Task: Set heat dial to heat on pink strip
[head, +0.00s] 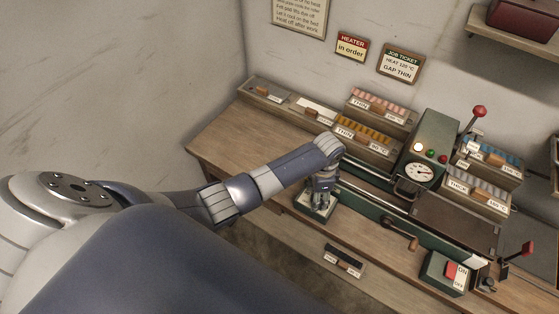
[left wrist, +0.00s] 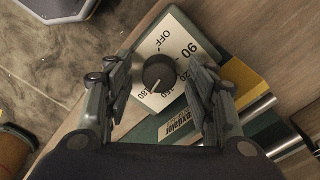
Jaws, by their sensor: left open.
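The heat dial is a black round knob (left wrist: 158,72) on a cream plate marked OFF, 90, 120, 150 and 180. I cannot tell for sure which mark the knob points at. In the head view its green-edged base (head: 314,206) is mostly under my left gripper (head: 323,184). In the left wrist view my left gripper (left wrist: 158,88) is open, its fingers on either side of the knob with gaps. The pink strips (head: 378,98) sit in a wooden bin at the back; its label reads THIN, and its temperature label is too small to read. My right gripper is not in view.
Bins of orange strips (head: 364,127) and blue strips (head: 492,155) flank the green gauge machine (head: 430,150). A crank (head: 400,232) and a red ON/OFF switch (head: 449,270) stand right of the dial.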

